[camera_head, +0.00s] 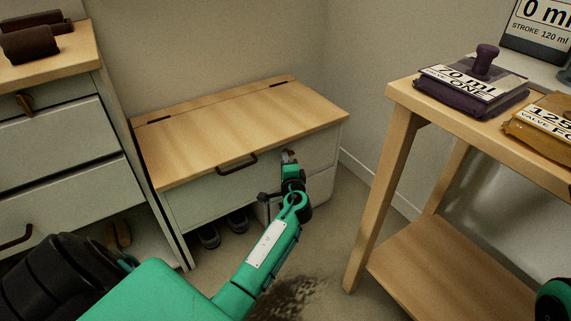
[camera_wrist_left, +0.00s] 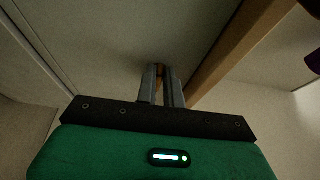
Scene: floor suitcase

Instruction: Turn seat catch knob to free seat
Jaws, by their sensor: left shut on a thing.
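The bench's wooden seat (camera_head: 220,125) lies flat and closed, with a dark pull handle (camera_head: 237,165) at its front edge. My left gripper (camera_head: 288,158) reaches the white front panel of the bench, just under the seat edge at the right. It is shut on the small seat catch knob, which shows as a brownish bit (camera_wrist_left: 160,68) between the fingers in the left wrist view. The fingers hide most of the knob, so its turn angle cannot be told. My right gripper is not in view.
A drawer cabinet (camera_head: 60,160) stands at the left. Dark shoes (camera_head: 208,236) lie under the bench. A dark patch (camera_head: 285,298) marks the floor.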

